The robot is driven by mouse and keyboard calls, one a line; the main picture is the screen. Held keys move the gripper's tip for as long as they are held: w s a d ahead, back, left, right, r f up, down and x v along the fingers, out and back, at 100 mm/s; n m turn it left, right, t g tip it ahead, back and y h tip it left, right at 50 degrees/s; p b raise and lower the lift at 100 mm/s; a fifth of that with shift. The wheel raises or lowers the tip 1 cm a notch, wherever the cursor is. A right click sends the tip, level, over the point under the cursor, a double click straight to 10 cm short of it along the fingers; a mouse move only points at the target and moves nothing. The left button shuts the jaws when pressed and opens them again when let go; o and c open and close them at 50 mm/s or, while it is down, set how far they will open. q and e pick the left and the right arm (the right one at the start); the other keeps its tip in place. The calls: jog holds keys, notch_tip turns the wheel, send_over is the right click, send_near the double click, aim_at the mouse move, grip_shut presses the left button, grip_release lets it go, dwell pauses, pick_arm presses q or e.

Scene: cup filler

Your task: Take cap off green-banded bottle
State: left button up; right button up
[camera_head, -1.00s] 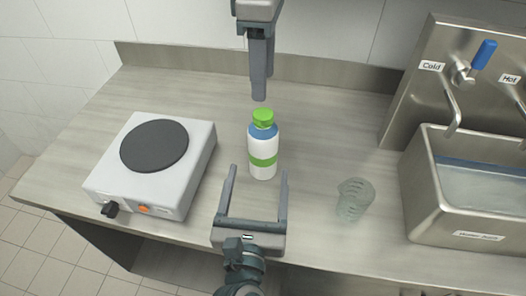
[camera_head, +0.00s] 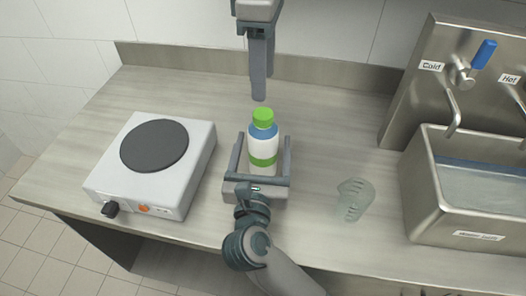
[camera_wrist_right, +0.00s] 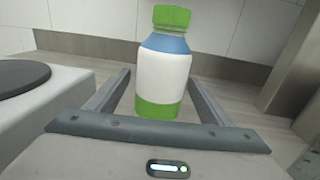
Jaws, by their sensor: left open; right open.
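The bottle (camera_head: 263,148) stands upright on the counter, white with a blue shoulder, a green band low down and a green cap (camera_head: 263,117) on top. It also shows in the right wrist view (camera_wrist_right: 163,75). My right gripper (camera_head: 262,143) is open, low, with one finger on each side of the bottle; in the wrist view there are gaps between the fingers and the bottle. My left gripper (camera_head: 259,96) points down from above, its tips just above and behind the cap in the picture. It is open, but its fingers overlap in this view. It holds nothing.
A hot plate (camera_head: 199,165) with a dark round burner stands on the left. A clear cup (camera_head: 354,200) stands on the right. Further right is a metal sink (camera_head: 424,195) with cold and hot taps. The counter (camera_head: 320,120) behind the bottle is clear.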

aim_at(263, 113)
jog(key=shift+c, duration=0.7)
grip_shut()
pick_arm(q)
jog(key=m, duration=0.4)
jog(key=shift+s+d, duration=0.1)
jog(key=shift+d, duration=0.05)
jog(key=m, duration=0.5)
jog(key=shift+f, duration=0.1)
jog(key=m, duration=0.4)
jog(key=shift+m, duration=0.3)
jog(key=m, duration=0.4)
jog(key=shift+m, duration=0.3)
jog(key=shift+f, duration=3.9)
